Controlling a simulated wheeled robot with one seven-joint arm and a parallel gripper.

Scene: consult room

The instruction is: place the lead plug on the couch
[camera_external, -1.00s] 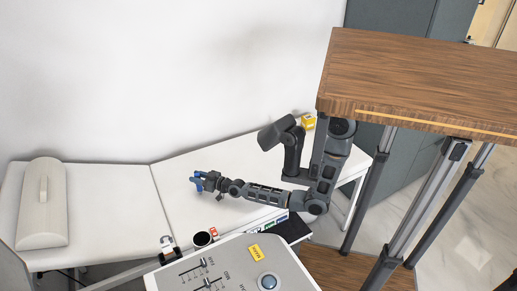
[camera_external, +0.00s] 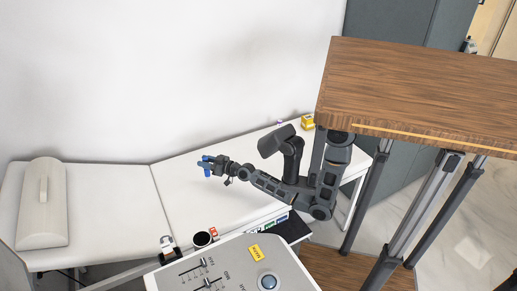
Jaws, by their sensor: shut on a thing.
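My gripper (camera_external: 207,166) is in the middle of the external view, above the right section of the white couch (camera_external: 185,205). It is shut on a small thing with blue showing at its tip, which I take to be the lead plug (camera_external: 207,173). The plug's shape is too small to make out, and the blue could partly be the fingers. The gripper appears raised clear of the couch top; the exact height cannot be told.
A cream bolster (camera_external: 42,205) lies at the couch's left end. A yellow box (camera_external: 307,122) stands at the far right. A dark cup (camera_external: 202,238) and a grey control console (camera_external: 235,268) are in front. A wooden tabletop (camera_external: 420,85) overhangs at right. The couch's middle is clear.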

